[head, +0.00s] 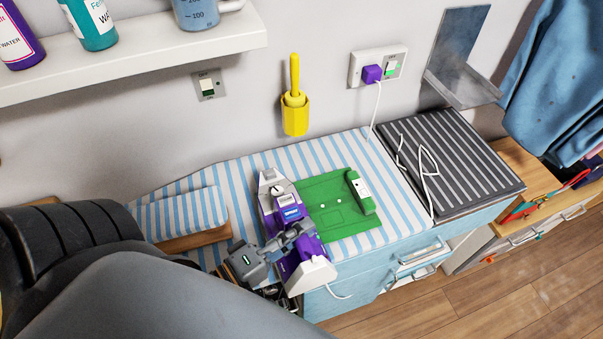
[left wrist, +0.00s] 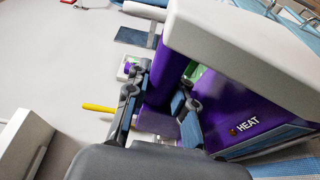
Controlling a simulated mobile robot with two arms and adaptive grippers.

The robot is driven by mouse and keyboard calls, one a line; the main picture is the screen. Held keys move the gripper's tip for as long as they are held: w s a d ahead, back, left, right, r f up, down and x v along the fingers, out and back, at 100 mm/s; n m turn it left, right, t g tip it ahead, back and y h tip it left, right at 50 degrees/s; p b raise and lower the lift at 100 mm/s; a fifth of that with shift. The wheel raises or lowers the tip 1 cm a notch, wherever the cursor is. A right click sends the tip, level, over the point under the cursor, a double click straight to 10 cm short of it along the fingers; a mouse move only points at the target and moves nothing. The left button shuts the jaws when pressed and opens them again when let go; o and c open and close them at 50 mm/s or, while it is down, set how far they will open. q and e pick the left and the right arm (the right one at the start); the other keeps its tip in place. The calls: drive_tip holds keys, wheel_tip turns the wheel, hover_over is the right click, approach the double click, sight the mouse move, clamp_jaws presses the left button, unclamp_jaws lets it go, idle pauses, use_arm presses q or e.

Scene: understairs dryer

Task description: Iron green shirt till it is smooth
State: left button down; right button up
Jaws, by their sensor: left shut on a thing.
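The green shirt (head: 335,212) lies folded flat on the striped ironing surface (head: 395,200), with a raised part and a white label at its right end. The purple iron (head: 270,206) is at the shirt's left edge, its grey tip toward the wall. I cannot tell how far it overlaps the shirt. My left gripper (head: 290,238) is shut on the iron's handle; the left wrist view shows its fingers (left wrist: 160,115) around the purple handle, beside the word HEAT on the iron (left wrist: 245,125). My right gripper is not in view.
A small striped sleeve board (head: 180,212) stands left of the iron. A dark ribbed rest (head: 450,160) with a white cord on it is at the right. A yellow holder (head: 295,115) hangs on the wall, near a socket with a purple plug (head: 372,73).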

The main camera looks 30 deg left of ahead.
sight(275, 206)
use_arm(q)
drive_tip(key=shift+s+a+r, duration=0.1)
drive_tip(key=shift+s+a, duration=0.15)
drive_tip(key=shift+s, duration=0.05)
drive_tip(key=shift+w+a, duration=0.45)
drive_tip(key=shift+a, duration=0.1)
drive_tip(key=shift+w+a+p, duration=0.45)
drive_tip(key=shift+w+a, duration=0.7)
drive_tip(key=shift+a, duration=0.25)
drive_tip(key=shift+a, duration=0.1)
drive_tip(key=shift+w+a, duration=0.85)
drive_tip(key=shift+a, duration=0.25)
drive_tip(key=shift+d+r, duration=0.1)
